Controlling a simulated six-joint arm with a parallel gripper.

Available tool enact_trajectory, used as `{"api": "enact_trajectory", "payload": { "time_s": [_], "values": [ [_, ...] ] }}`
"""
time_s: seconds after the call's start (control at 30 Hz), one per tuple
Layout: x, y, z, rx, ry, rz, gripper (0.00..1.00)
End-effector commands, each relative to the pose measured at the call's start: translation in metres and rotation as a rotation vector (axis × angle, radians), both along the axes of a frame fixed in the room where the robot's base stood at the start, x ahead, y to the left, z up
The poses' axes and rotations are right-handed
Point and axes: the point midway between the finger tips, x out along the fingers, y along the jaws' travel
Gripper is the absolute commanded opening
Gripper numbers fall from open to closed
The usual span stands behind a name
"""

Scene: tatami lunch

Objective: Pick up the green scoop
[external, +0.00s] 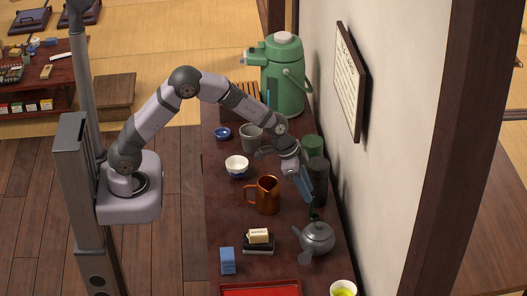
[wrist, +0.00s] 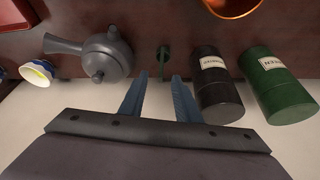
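The green scoop (wrist: 163,53) is small and dark green in the wrist view, between the teapot and the dark canister. In the external view, a bit of the scoop (external: 314,217) shows just below my fingertips, beside the teapot. My gripper (wrist: 160,76) has two blue fingers spread apart with nothing between them. The scoop lies ahead of the gap between the fingertips, apart from them. In the external view my gripper (external: 307,197) hangs over the right side of the table, close to the wall.
The grey teapot (wrist: 104,58) is on one side of the scoop; a dark canister (wrist: 217,85) and a green canister (wrist: 279,86) are on the other. A copper pitcher (external: 266,194) stands left of my gripper. The wall (external: 390,200) rises close on the right.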

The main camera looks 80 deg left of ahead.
Motion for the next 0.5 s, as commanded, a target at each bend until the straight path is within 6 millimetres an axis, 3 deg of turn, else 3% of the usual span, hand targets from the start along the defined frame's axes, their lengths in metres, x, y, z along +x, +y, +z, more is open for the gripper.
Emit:
{"api": "enact_trajectory", "payload": {
  "time_s": [0.27,0.5],
  "values": [
    [0.003,-0.001,-0.006,0.0,0.0,0.001,0.3],
    [0.01,-0.001,-0.025,-0.001,0.003,0.001,0.3]
  ]
}}
